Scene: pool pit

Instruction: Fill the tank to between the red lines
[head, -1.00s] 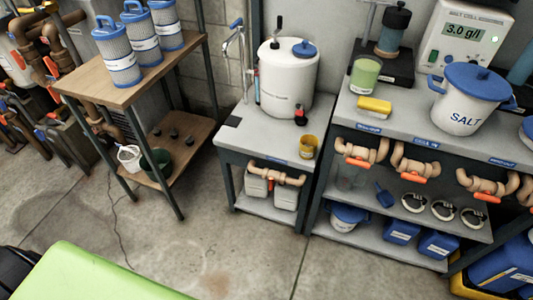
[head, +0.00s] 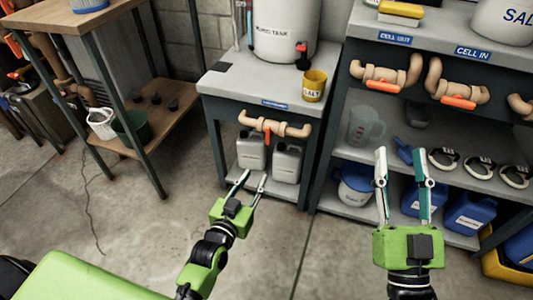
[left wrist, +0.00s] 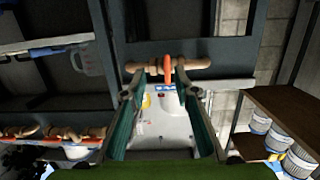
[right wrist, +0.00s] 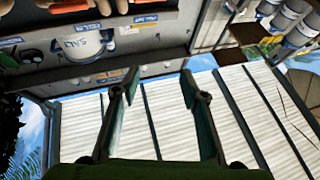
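The white tank (head: 285,30) stands on a grey bench; its top is cut off, and no red lines show. A small red-and-black tap (head: 303,55) is on its right side. A tan pipe with an orange valve handle (head: 268,125) runs across the bench front; it also shows in the left wrist view (left wrist: 167,65). My left gripper (head: 255,174) is open and empty, below and in front of this valve, apart from it. My right gripper (head: 401,152) is open and empty in front of the right bench's lower shelf.
A yellow salt cup (head: 314,86) sits at the bench's front right. The right bench carries more piped valves (head: 385,77), a clear jug (head: 364,128) and a blue-lidded bucket (head: 355,187). A wooden shelf unit (head: 170,130) stands left. Floor between is clear.

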